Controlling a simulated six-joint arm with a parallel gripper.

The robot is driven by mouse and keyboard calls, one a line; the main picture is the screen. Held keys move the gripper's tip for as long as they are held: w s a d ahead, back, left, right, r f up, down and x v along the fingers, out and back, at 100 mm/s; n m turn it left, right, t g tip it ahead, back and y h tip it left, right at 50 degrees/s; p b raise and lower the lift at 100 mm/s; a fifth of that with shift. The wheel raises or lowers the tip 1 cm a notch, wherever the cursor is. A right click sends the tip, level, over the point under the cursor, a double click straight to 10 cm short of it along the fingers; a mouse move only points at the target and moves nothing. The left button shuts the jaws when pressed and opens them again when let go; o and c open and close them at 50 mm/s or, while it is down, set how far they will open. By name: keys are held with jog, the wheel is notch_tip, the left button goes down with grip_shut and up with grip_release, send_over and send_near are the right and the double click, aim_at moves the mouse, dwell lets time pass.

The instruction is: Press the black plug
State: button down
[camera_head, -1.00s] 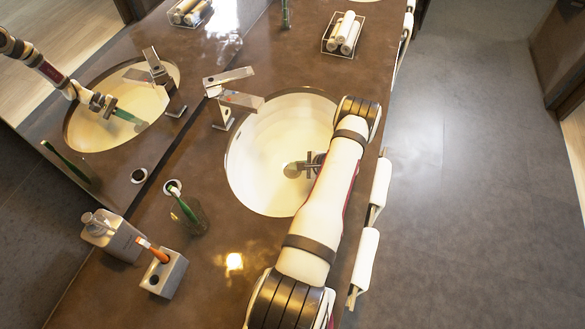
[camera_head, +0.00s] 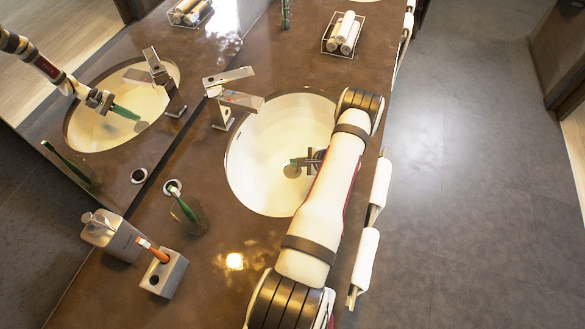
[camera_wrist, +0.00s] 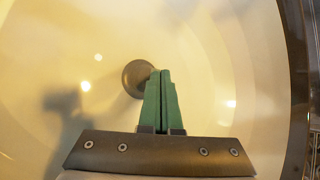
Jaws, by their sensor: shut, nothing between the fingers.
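The black plug shows in the wrist view as a dark, round disc (camera_wrist: 135,78) at the bottom of the cream sink basin (camera_wrist: 215,50). My gripper (camera_wrist: 160,75) has its green fingers together with nothing between them. Its fingertips overlap the right part of the plug in the wrist view; I cannot tell whether they touch it. In the head view the plug (camera_head: 291,171) lies in the basin (camera_head: 262,140), partly hidden by my gripper (camera_head: 293,162), whose tips are right above it in the picture.
A chrome faucet (camera_head: 228,98) stands at the basin's left edge. A soap dispenser (camera_head: 112,236), a holder with an orange toothbrush (camera_head: 163,274) and a glass with a green toothbrush (camera_head: 190,218) stand front left. Rolled towels (camera_head: 343,35) sit behind. A mirror lines the left.

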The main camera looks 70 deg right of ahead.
aim_at(296, 169)
jog(key=shift+r, duration=2.3)
